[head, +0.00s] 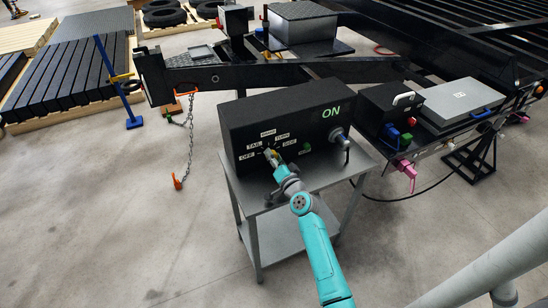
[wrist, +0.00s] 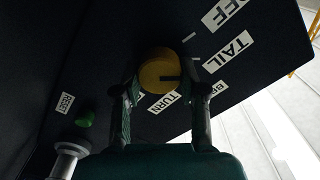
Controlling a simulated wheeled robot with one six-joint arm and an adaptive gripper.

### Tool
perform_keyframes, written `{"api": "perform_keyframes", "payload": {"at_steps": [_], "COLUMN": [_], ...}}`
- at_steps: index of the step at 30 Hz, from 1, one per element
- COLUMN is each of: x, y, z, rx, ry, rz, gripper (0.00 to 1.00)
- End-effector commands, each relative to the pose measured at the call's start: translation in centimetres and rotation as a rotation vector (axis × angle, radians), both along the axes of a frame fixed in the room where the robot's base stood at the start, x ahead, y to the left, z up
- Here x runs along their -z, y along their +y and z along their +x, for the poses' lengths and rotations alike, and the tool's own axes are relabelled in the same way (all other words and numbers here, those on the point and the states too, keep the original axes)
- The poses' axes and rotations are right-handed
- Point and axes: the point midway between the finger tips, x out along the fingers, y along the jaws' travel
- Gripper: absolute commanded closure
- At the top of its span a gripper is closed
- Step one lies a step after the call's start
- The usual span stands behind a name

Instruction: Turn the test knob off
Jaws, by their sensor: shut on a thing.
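The test knob (wrist: 158,70) is a round yellow knob on the black test box (head: 240,125). A dark line on its face points right in the wrist view, toward the side where the TAIL label (wrist: 228,52) and a partly hidden label (wrist: 220,88) sit. The OFF label (wrist: 224,13) is farther up. My gripper (head: 272,158) is at the box front, its fingers on both sides of the knob and shut on it. In the head view the gripper partly covers the knob. A green ON sign (head: 332,112) shows on the box.
The box stands on a grey cart (head: 290,238). A green button (wrist: 86,118) beside a RESET label and a plugged connector (head: 341,138) are on the box front. A black trailer frame (head: 230,76) lies behind.

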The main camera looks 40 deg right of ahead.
Motion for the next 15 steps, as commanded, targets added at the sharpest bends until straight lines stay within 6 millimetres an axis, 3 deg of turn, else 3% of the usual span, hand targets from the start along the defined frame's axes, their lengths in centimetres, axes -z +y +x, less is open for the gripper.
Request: {"api": "perform_keyframes", "payload": {"at_steps": [7, 8, 9, 11, 15], "x": [0.16, 0.18, 0.16, 0.14, 0.1], "y": [0.13, 0.13, 0.13, 0.11, 0.07], "z": [0.02, 0.02, 0.02, 0.01, 0.01], "rx": [-0.004, -0.004, -0.003, -0.003, -0.002], "ry": [0.003, 0.003, 0.002, 0.002, 0.001], "rz": [0.002, 0.002, 0.002, 0.003, 0.002], "gripper": [0.93, 0.56, 0.46, 0.33, 0.33]}}
